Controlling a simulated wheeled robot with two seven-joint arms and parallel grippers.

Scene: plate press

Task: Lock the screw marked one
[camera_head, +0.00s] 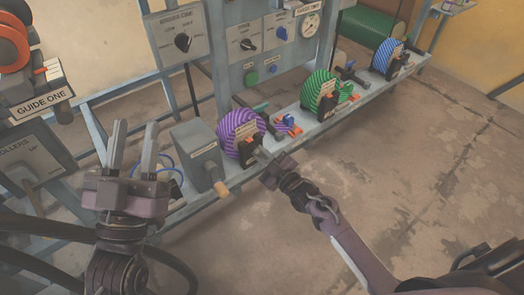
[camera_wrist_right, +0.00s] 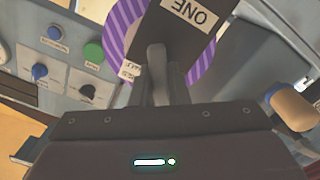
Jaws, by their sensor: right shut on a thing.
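The purple striped wheel (camera_head: 239,131) of the screw marked one stands on the blue-grey rail in the head view, with a dark block on its front. In the right wrist view, the purple wheel (camera_wrist_right: 121,28) is partly hidden behind the black block (camera_wrist_right: 186,28) marked ONE. My right gripper (camera_head: 262,158) is at the front of this block. My left gripper (camera_head: 133,147) is open and empty, upright at the left.
A green striped wheel (camera_head: 319,90) and a blue striped wheel (camera_head: 386,56) stand further right along the rail (camera_head: 345,121). A grey box (camera_head: 197,152) with a wooden-tipped handle (camera_head: 221,189) is left of the purple wheel. The floor (camera_head: 420,150) in front is clear.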

